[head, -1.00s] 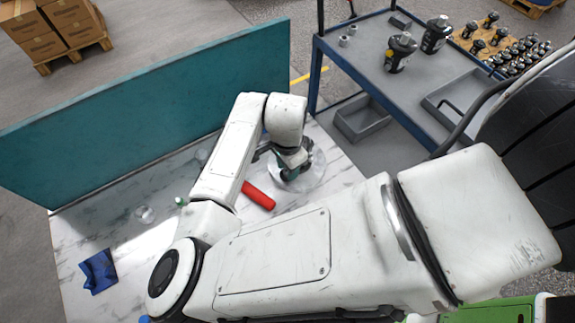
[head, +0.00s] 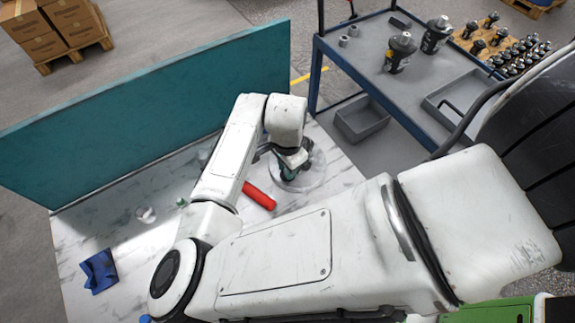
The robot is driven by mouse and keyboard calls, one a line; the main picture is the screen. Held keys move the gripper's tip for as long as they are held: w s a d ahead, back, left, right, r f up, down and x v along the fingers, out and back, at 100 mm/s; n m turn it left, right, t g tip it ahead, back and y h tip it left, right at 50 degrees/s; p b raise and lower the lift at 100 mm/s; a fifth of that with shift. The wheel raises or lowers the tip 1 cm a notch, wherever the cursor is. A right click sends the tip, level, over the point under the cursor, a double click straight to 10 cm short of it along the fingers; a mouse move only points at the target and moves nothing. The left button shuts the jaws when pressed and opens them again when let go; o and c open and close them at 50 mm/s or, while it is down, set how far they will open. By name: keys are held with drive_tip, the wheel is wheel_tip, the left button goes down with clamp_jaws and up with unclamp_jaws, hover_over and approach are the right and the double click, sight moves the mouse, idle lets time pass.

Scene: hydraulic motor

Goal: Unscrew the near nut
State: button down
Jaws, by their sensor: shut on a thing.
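My gripper (head: 290,170) is at the end of my arm, low over a round, pale, see-through dish or disc (head: 312,184) on the marble table. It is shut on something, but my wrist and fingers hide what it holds. A dark greenish part shows at the fingers, and I cannot tell whether it is gripper or motor. The near nut cannot be made out in this view. A red cylindrical handle-like thing (head: 259,196) lies on the table just left of and below the dish.
A teal panel (head: 150,120) stands along the table's back edge. A blue-framed cart (head: 375,75) with tools stands behind right.

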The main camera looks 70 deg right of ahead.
drive_tip(key=shift+r+n, duration=0.15)
drive_tip(key=shift+n, duration=0.25)
drive_tip(key=c, duration=1.2)
unclamp_jaws()
drive_tip(key=shift+f, duration=0.2)
drive_tip(key=shift+m, duration=0.5)
clamp_jaws()
unclamp_jaws()
